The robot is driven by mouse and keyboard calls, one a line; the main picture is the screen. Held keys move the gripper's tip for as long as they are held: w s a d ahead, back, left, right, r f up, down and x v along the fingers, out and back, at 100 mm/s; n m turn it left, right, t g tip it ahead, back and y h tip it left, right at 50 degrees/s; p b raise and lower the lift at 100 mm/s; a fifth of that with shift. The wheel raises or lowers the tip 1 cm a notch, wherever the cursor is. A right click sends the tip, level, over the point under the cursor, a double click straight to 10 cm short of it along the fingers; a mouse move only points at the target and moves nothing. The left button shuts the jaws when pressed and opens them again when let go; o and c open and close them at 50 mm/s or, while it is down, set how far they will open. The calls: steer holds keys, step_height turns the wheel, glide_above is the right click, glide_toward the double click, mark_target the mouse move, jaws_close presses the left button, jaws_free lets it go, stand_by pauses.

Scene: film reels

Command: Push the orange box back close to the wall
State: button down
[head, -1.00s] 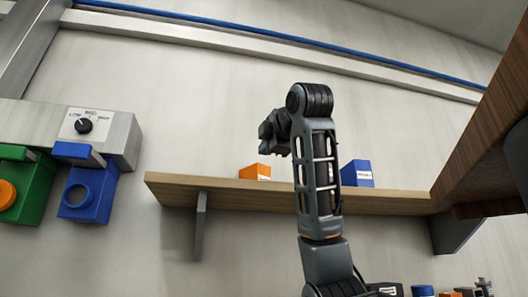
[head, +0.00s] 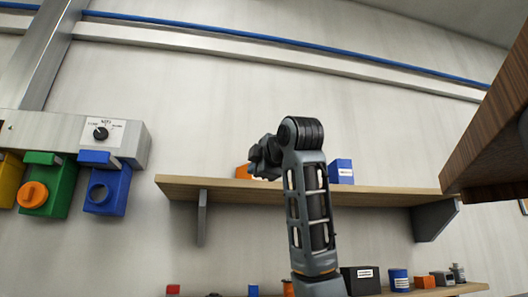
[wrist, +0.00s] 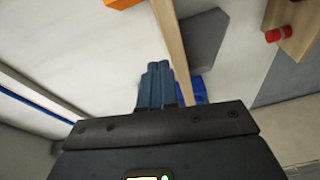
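The orange box (head: 243,171) stands on the wooden wall shelf (head: 380,195), left of the blue box (head: 342,171). My gripper (head: 262,160) overlaps the orange box in the head view and hides most of it. Whether they touch cannot be told there. In the wrist view my gripper's fingers (wrist: 156,84) lie side by side, shut with nothing seen between them. An orange edge of the box (wrist: 124,3) shows at the top of that view, apart from the fingertips. The blue box (wrist: 195,90) shows partly behind the fingers.
The pale wall (head: 300,95) rises behind the shelf. A dark wooden cabinet (head: 495,130) hangs at the right. A dial panel (head: 103,133) with green and blue units is at the left. A lower shelf (head: 440,291) holds several small items.

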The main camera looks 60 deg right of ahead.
steer(key=w+a+f+m+y, duration=0.1)
steer(key=w+a+f, duration=0.15)
steer(key=f, duration=0.65)
steer(key=w+a+f+m+t+y, duration=0.1)
steer(key=w+f, duration=0.3)
steer(key=f, duration=0.4)
steer(key=w+a+f+m+y, duration=0.1)
steer(key=w+f, duration=0.3)
steer(key=f, duration=0.5)
steer(key=s+a+f+m+y, duration=0.1)
steer(key=s+a+f, duration=0.1)
steer(key=a+f, duration=0.8)
steer(key=s+a+f+m+y, duration=0.2)
steer(key=s+a+f, duration=0.15)
steer(key=f, duration=1.25)
steer(key=s+a+f+m+y, duration=0.2)
steer(key=s+a+f, duration=1.2)
steer(key=s, duration=0.4)
steer(key=s+a+r+y, duration=0.1)
steer(key=s+a, duration=0.2)
steer(key=s, duration=0.8)
steer(key=s+a+r+m+y, duration=0.1)
steer(key=s+a, duration=0.2)
steer(key=s, duration=0.8)
steer(key=shift+r+g, duration=0.15)
steer(key=shift+g, duration=0.15)
